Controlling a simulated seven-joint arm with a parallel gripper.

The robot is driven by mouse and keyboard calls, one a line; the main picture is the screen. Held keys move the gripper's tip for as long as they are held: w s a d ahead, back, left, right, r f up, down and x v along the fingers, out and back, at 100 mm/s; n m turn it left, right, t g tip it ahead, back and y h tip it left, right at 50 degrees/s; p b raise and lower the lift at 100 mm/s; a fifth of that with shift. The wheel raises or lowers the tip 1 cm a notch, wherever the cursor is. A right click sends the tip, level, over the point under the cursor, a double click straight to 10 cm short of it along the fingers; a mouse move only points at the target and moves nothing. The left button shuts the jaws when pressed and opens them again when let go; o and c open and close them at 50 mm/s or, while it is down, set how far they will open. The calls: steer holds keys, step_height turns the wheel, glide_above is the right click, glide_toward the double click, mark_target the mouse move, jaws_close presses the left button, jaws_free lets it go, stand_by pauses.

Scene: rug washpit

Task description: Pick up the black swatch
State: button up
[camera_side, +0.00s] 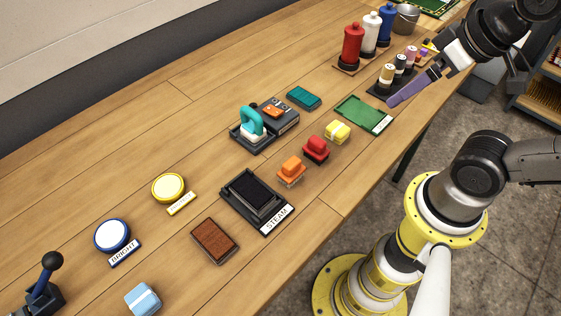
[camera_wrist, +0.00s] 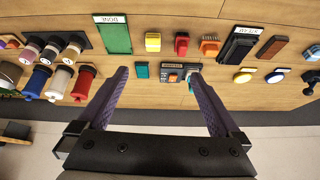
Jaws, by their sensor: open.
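The black swatch (camera_side: 254,195) is a dark rectangle lying on the dark tray labelled STEAM (camera_side: 233,203), near the middle of the table. It also appears as a dark rectangle in the wrist view (camera_wrist: 238,48), at the upper right. My gripper (camera_side: 394,101) has purple fingers and is at the upper right in the side view, close to the spools and well away from the swatch. In the wrist view my gripper (camera_wrist: 155,82) has its two fingers spread wide, with nothing held between them.
A brown swatch (camera_side: 214,240) lies beside the STEAM tray. Orange (camera_side: 291,170), red (camera_side: 316,149) and yellow (camera_side: 337,132) blocks stand between it and a green mat (camera_side: 364,114). A teal-handled tool (camera_side: 252,122), buttons, bottles and a lever (camera_side: 45,280) stand around. Bare wood surrounds them.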

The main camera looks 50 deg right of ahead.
step_height(320, 180, up, 3)
steer(key=w+m, duration=0.2)
steer(key=n+g, duration=0.3)
steer(key=g, duration=0.3)
glide_above(252, 190)
steer(key=f, duration=1.7)
steer(key=shift+s+f, duration=0.15)
steer(key=shift+s, duration=0.05)
steer(key=shift+w+f, duration=0.15)
steer(key=shift+f, duration=1.25)
steer(key=shift+w+f, duration=0.1)
steer(key=shift+f, duration=1.25)
steer(key=c, duration=1.4)
